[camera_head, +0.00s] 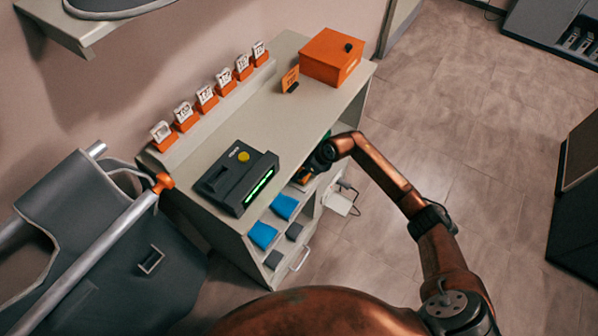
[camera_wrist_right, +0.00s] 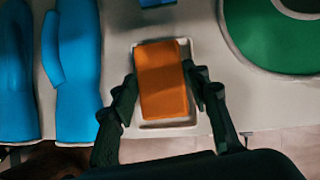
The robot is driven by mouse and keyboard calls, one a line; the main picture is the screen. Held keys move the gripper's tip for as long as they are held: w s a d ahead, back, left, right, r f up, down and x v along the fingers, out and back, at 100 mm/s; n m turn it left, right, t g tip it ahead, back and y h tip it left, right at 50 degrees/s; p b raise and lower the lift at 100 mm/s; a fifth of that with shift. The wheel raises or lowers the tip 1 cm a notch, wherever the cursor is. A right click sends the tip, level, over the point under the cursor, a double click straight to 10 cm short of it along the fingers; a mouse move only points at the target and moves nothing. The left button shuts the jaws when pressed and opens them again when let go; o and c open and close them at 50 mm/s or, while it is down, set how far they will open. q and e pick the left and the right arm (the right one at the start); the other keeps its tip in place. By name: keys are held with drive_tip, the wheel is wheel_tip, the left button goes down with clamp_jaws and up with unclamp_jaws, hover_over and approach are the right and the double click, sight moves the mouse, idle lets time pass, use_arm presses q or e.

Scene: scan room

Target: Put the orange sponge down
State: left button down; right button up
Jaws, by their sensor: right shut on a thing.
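The orange sponge (camera_wrist_right: 161,80) is between the fingers of my right gripper (camera_wrist_right: 163,88) in the right wrist view. The fingers are shut on its two sides. A shallow white tray (camera_wrist_right: 165,124) lies directly under the sponge, its rim showing around it. I cannot tell whether the sponge touches the tray. In the head view my right gripper (camera_head: 304,174) reaches into the open side of the grey counter (camera_head: 297,133), and the sponge is mostly hidden there. My left gripper is not in view.
Blue glove-shaped items (camera_wrist_right: 78,70) lie left of the tray on the shelf, and a green round thing (camera_wrist_right: 275,40) lies to the right. The shelf's front edge is close below the tray. A black device (camera_head: 236,178) and an orange box (camera_head: 331,57) stand on the counter top.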

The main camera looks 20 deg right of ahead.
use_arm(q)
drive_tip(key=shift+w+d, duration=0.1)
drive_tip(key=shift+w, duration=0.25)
use_arm(e)
drive_tip(key=shift+s+d+f, duration=0.15)
drive_tip(key=shift+d+f, duration=0.05)
drive_tip(key=shift+f, duration=0.2)
drive_tip(key=o, duration=0.5)
drive_tip(key=shift+f, duration=0.15)
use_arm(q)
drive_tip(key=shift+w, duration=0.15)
use_arm(e)
drive_tip(key=o, duration=0.6)
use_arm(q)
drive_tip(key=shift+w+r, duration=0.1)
use_arm(e)
drive_tip(key=shift+d+r, duration=0.1)
drive_tip(key=shift+r, duration=0.3)
drive_tip(key=p+v, duration=0.2)
drive_tip(key=v, duration=0.3)
drive_tip(key=shift+s+r, duration=0.15)
drive_tip(key=shift+r, duration=0.15)
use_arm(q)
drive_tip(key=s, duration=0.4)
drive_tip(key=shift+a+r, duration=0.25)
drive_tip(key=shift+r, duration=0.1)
use_arm(e)
drive_tip(key=shift+s+d+r, duration=0.35)
drive_tip(key=shift+r, duration=0.2)
